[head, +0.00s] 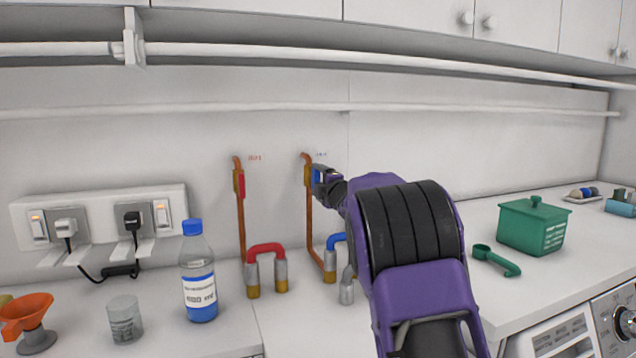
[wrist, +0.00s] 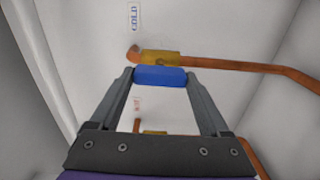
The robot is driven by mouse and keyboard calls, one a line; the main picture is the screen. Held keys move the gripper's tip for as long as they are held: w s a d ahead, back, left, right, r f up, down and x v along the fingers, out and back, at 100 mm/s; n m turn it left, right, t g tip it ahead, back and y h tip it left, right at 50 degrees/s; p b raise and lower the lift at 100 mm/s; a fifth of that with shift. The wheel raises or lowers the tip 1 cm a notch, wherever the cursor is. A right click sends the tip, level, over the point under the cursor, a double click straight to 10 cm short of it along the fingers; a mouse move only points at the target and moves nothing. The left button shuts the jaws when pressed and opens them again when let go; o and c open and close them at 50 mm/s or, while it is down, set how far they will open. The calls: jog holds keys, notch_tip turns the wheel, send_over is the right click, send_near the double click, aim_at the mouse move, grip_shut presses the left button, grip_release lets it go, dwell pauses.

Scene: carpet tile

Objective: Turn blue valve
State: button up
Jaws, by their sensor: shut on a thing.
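The blue valve handle (wrist: 160,75) sits on a brass valve body (wrist: 160,57) on a copper pipe, under a "COLD" label (wrist: 134,16) on the wall. My gripper (wrist: 158,78) is shut on the blue handle, one finger at each end of it. In the head view my gripper (head: 326,180) reaches the copper pipe (head: 310,225) at the wall, and it and my arm hide most of the handle. The handle's exact angle is hard to tell in the head view; in the wrist view it lies alongside the brass body.
A red valve (head: 240,184) on a second copper pipe is to the left. Red (head: 265,249) and blue (head: 335,240) bent pipes stand on the counter below.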

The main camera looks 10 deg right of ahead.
dwell(0.4)
jog(key=o, duration=1.2)
jog(key=shift+s, duration=0.1)
jog(key=s+d, duration=0.1)
jog(key=s, duration=0.4)
jog(key=s+d, duration=0.1)
jog(key=s, duration=0.5)
jog(key=s+d, duration=0.1)
jog(key=s, duration=0.5)
jog(key=shift+d, duration=0.2)
